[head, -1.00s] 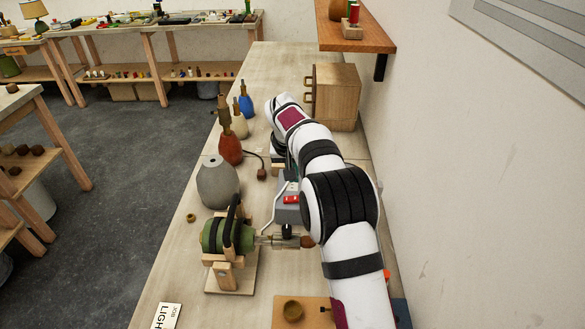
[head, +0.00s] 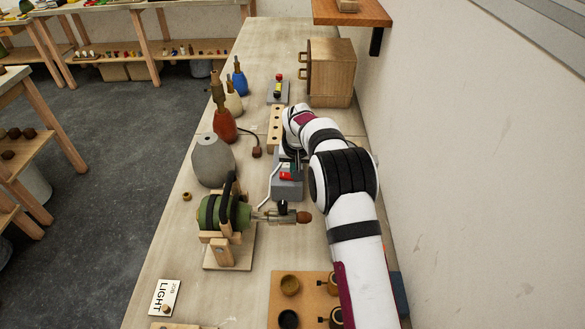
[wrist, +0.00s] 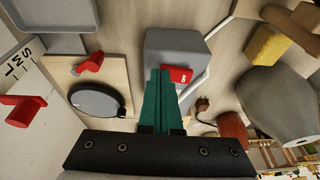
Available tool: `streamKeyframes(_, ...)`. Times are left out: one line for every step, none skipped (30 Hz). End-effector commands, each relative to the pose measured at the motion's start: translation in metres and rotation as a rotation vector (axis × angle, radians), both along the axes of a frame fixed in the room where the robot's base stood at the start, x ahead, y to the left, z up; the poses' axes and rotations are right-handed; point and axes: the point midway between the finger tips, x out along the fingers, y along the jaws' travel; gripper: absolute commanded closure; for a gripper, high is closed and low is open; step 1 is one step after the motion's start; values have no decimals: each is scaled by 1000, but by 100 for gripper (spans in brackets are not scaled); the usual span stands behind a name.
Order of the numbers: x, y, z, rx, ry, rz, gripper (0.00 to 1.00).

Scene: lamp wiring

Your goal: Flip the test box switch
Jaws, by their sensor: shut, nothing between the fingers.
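The grey test box (head: 288,190) stands on the bench right of the green motor-like device, with a red switch (head: 286,176) on top. In the wrist view the box (wrist: 172,42) lies beyond my fingers, and the red switch (wrist: 178,74), with small white lettering, is just right of the fingertips. My gripper (wrist: 160,74) has green fingers pressed together with nothing between them. Its tips overlap the near edge of the box in that view; I cannot tell whether they touch the switch. In the head view my arm largely hides the gripper.
A grey vase (head: 213,160) and a green device (head: 222,212) on a wooden stand are to the left. A drilled wooden block (head: 275,125) is behind the box. A board with round cups (head: 290,284) is in front. A brown plug (wrist: 203,104) lies near the box.

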Motion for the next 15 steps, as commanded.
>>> streamKeyframes(0, 2, 1, -2, -1, 4, 100)
streamKeyframes(0, 3, 1, -3, -1, 4, 100)
streamKeyframes(0, 3, 1, -3, -1, 4, 100)
streamKeyframes(0, 2, 1, -3, -1, 4, 100)
streamKeyframes(0, 2, 1, -3, -1, 4, 100)
streamKeyframes(0, 3, 1, -3, -1, 4, 100)
streamKeyframes(0, 3, 1, -3, -1, 4, 100)
streamKeyframes(0, 4, 1, -3, -1, 4, 100)
streamKeyframes(0, 5, 1, -3, 0, 4, 100)
streamKeyframes(0, 6, 2, -3, 0, 4, 100)
streamKeyframes(0, 7, 2, -3, 0, 4, 100)
streamKeyframes(0, 9, 3, -3, 0, 3, 100)
streamKeyframes(0, 10, 3, -4, 0, 3, 100)
streamKeyframes(0, 12, 4, -4, 0, 3, 100)
streamKeyframes(0, 14, 5, -4, 0, 4, 100)
